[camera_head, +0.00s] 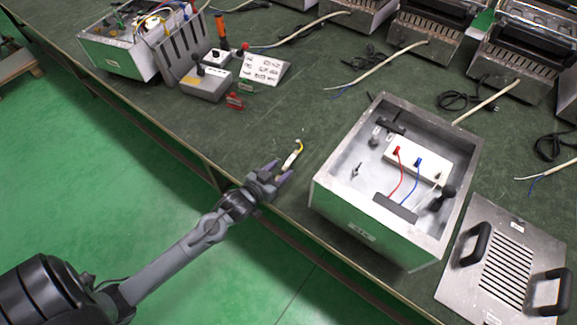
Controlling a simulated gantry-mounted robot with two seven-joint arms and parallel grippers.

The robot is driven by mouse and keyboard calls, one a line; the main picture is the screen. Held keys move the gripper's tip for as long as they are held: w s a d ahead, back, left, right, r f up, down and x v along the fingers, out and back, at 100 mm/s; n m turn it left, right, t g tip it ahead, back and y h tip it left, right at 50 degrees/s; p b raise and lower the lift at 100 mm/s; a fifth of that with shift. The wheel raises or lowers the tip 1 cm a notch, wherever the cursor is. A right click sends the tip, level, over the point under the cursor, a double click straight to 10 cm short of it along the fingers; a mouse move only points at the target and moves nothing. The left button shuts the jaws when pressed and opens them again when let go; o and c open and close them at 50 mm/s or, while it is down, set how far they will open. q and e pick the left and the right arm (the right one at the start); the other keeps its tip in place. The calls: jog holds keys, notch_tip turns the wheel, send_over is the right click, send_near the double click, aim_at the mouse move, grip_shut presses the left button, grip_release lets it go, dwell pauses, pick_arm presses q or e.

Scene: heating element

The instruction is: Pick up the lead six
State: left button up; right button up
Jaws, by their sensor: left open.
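A short lead with a yellow wire and a whitish body (292,157) lies on the green table, just past my left gripper's fingertips. I cannot read a number on it. My left gripper (281,172) is open over the table's front edge, its two purple-grey fingers pointing at the lead. The near end of the lead is close to or between the fingertips; I cannot tell if they touch. My right gripper is not in view.
An open metal box (327,180) with a white terminal block, red and blue wires stands right of the gripper. A vented lid (472,283) with black handles lies at lower right. Testers and a card (264,69) sit farther back. Table between them is clear.

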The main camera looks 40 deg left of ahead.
pick_arm(q)
jog(key=shift+x, duration=1)
jog(key=shift+r, duration=0.1)
grip_shut()
